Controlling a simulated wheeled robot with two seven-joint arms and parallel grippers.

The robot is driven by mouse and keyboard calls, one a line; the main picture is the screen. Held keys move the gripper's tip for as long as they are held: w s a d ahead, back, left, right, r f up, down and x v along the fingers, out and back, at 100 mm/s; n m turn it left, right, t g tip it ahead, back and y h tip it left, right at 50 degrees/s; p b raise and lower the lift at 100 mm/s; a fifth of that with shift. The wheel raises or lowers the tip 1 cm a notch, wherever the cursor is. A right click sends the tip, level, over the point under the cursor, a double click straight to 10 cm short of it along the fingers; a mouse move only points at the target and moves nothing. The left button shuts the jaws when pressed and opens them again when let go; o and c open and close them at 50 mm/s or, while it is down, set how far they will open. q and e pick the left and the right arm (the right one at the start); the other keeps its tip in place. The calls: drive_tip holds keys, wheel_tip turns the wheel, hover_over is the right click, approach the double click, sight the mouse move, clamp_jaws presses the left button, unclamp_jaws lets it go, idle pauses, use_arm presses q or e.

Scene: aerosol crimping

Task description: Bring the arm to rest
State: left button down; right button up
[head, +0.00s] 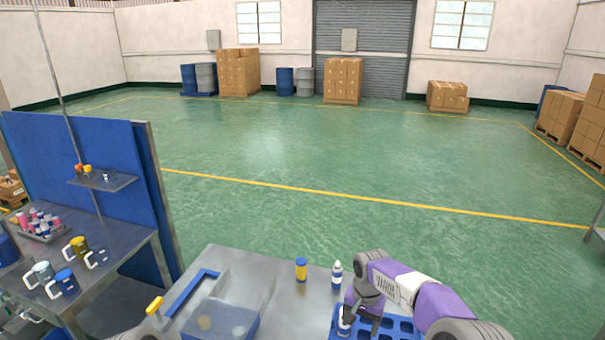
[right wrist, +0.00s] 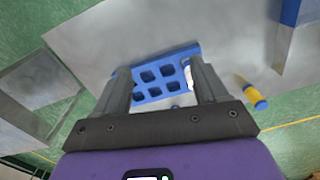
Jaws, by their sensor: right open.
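My right arm reaches in from the right in the head view. Its gripper (head: 360,312) points down over the near side of the blue rack (head: 403,327). In the right wrist view the two fingers (right wrist: 162,82) are wide apart, with the rack (right wrist: 150,92) seen between and beyond them. A white and blue can (head: 344,320) stands at the rack's left end, close beside the gripper. In the wrist view a white piece (right wrist: 189,76) shows by the right finger; whether they touch cannot be told. My left gripper is not in view.
A yellow can (head: 301,269) and a white and blue bottle (head: 337,274) stand on the grey table (head: 270,262). A clear-walled blue bin (head: 225,318) is at left. A side bench (head: 115,240) holds several mugs.

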drive_tip(key=s+a+f+n+y, duration=0.1)
drive_tip(key=s+a+f, duration=0.1)
drive_tip(key=f, duration=0.5)
drive_tip(key=s+a+f+n+y, duration=0.1)
drive_tip(key=s+f, duration=0.1)
drive_tip(key=f, duration=0.5)
drive_tip(key=s+a+f+y, duration=0.1)
drive_tip(key=s+f, duration=0.5)
drive_tip(key=s, duration=0.6)
drive_tip(key=s+a+f+y, duration=0.15)
drive_tip(key=s+f, duration=0.35)
drive_tip(key=s, duration=0.7)
use_arm(q)
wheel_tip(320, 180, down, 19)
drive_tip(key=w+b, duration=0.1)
drive_tip(key=b, duration=1.8)
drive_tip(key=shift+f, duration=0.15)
use_arm(e)
wheel_tip(320, 180, down, 19)
drive_tip(key=w, duration=0.1)
drive_tip(key=shift+f+n+t, duration=0.2)
drive_tip(key=shift+n+t, duration=0.1)
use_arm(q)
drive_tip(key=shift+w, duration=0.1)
use_arm(e)
drive_tip(key=shift+a+h, duration=0.1)
drive_tip(key=shift+h, duration=0.15)
